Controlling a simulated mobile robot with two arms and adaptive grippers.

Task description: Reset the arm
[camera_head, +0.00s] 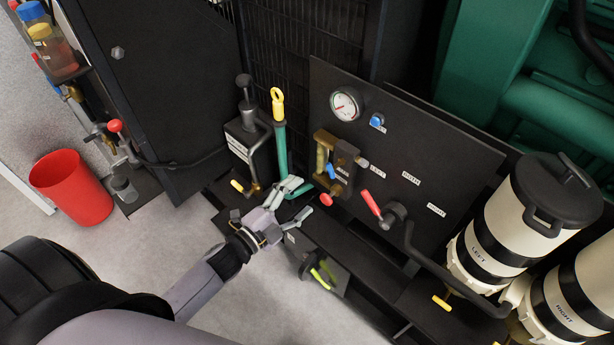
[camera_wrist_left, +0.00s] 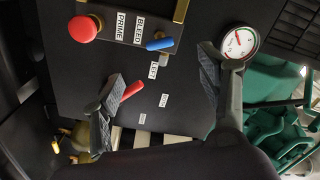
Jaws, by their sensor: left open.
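My left arm (camera_head: 205,287) reaches in from the lower left in the head view. Its gripper (camera_head: 305,201) is open, with the fingers apart and nothing seen between them. It is in front of the lower panel, just below the bleed block with the red knob (camera_head: 327,200) and blue lever (camera_head: 331,171). In the left wrist view the open fingers (camera_wrist_left: 165,100) frame the black panel (camera_wrist_left: 185,110). The red-handled selector lever (camera_head: 371,202) is right of the gripper. My right gripper is not in view.
A teal pump handle (camera_head: 281,148) stands close behind the gripper. A gauge (camera_head: 345,104) is on the panel. Cream filter canisters (camera_head: 502,222) stand at right, and a red bin (camera_head: 72,187) at left. Grey floor (camera_head: 130,240) is open at left.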

